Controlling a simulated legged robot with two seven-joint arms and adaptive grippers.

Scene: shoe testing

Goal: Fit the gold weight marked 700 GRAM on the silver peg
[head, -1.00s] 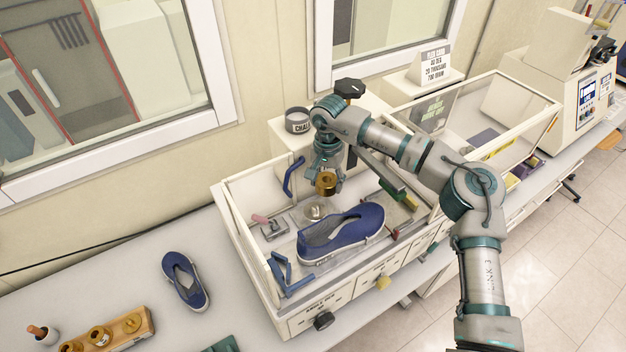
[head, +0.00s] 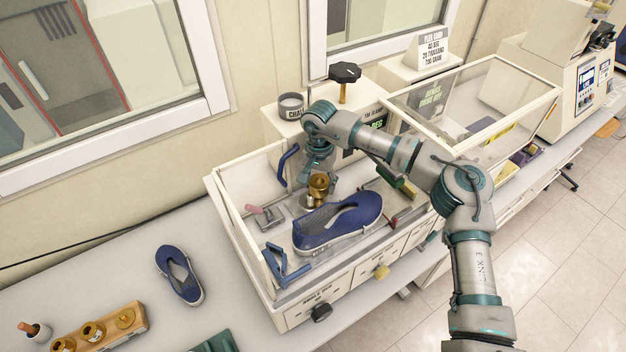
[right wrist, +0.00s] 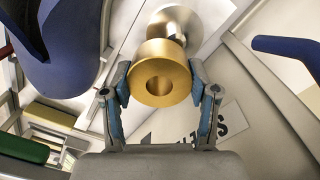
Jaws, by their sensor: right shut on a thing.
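My right gripper (head: 319,176) is shut on a gold ring-shaped weight (head: 319,187) inside the open-topped test box. In the right wrist view the fingers (right wrist: 161,80) clasp the weight (right wrist: 160,57) from both sides, and its round hole faces the camera. No marking on it can be read. The silver peg piece (head: 307,202) is just below and left of the weight in the head view. In the right wrist view its round silver body (right wrist: 178,22) shows directly beyond the weight; whether they touch I cannot tell. My left gripper is out of view.
A blue shoe (head: 340,222) lies in the test box (head: 228,225) close to the peg. A wooden block (head: 98,335) with several gold weights stands at lower left, near another blue shoe (head: 179,274).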

